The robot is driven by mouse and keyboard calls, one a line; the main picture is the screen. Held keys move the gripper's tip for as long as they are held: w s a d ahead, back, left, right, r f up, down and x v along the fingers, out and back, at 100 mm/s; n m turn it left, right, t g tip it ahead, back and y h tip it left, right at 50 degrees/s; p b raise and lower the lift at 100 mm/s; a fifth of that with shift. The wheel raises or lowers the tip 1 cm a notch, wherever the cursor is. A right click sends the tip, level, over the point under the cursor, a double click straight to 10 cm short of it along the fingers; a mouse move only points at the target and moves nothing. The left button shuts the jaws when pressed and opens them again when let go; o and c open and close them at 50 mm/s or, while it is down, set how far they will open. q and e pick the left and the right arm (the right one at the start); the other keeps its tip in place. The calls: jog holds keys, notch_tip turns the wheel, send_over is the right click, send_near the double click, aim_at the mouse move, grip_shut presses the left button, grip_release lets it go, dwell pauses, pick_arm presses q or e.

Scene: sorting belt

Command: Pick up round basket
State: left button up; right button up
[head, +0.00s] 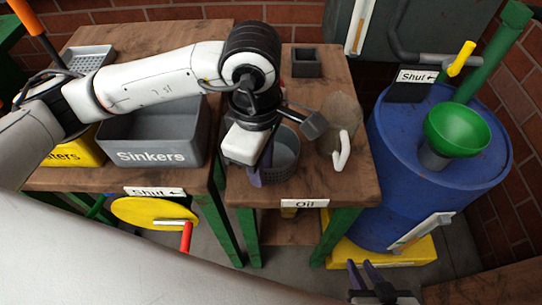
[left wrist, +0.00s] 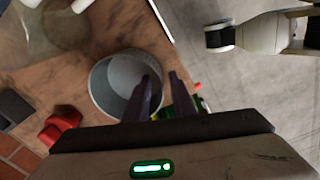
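The round basket (head: 285,158) is a grey, perforated cylinder standing on the right wooden table, partly hidden by my left gripper. In the left wrist view the basket (left wrist: 112,78) is seen from above, and its inside looks empty. My left gripper (head: 261,168) points down at the basket's near left side. In the left wrist view its fingers (left wrist: 160,80) are apart, one over the basket's opening and one beyond its rim; contact with the wall cannot be told. My right gripper (head: 362,265) is low at the bottom of the head view, its fingers apart and empty.
A glass jug (head: 341,112) with a white handle stands close right of the basket. A small dark box (head: 306,62) is behind. The grey Sinkers bin (head: 155,135) is on the left table. A blue barrel (head: 390,150) with a green funnel (head: 457,130) stands right.

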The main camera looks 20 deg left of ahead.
pick_arm(q)
grip_shut()
notch_tip(320, 180, up, 10)
jog(key=shift+r, duration=0.1)
dwell(0.4)
